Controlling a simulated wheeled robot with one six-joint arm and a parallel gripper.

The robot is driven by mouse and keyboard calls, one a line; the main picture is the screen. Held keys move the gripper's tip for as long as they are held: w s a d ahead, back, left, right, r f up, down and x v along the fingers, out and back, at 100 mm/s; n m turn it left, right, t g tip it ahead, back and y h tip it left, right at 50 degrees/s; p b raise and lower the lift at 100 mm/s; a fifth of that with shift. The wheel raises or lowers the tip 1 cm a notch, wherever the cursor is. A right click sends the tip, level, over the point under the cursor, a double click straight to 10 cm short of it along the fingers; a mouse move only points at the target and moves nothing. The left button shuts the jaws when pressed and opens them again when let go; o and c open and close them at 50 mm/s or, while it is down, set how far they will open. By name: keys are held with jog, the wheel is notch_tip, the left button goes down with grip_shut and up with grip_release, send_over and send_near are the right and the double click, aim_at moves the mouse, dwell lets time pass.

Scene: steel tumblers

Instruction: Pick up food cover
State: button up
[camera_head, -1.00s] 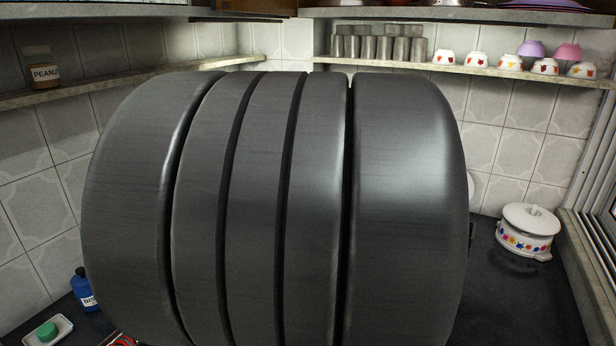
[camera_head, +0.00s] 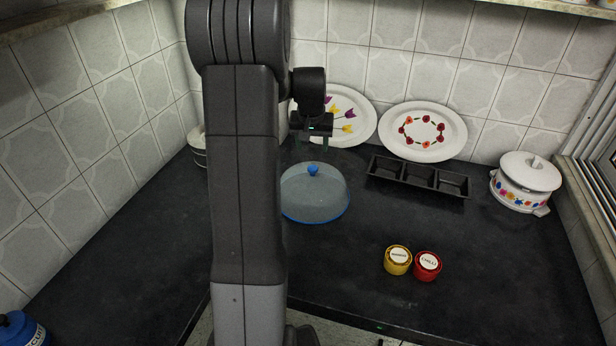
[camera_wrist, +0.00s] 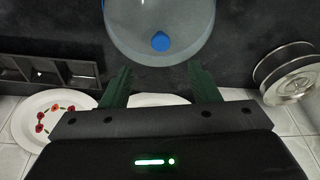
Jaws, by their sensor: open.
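The food cover (camera_head: 314,196) is a clear dome with a blue rim and a blue knob, standing on the dark counter right of my arm in the head view. Its left edge is partly hidden by my arm. In the wrist view the cover (camera_wrist: 160,18) is at the top centre, cut off by the frame edge, with its blue knob in sight. My gripper (camera_head: 312,139) is behind and above the cover in the head view.
A black three-part tray (camera_head: 418,177) lies right of the cover. Two plates (camera_head: 424,131) lean on the back wall. A white flowered pot (camera_head: 525,182) stands far right. A yellow jar (camera_head: 397,260) and a red jar (camera_head: 427,266) stand in front. The counter between is clear.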

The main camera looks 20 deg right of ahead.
send_over(313, 168)
jog(key=s+a, duration=0.1)
jog(key=s, duration=0.1)
notch_tip(313, 168, down, 5)
jog(key=shift+f+p, duration=0.1)
jog(key=shift+p, duration=0.25)
jog(key=shift+p+x, duration=0.95)
jog(key=shift+x, duration=1.65)
jog(key=shift+w, duration=0.15)
grip_shut()
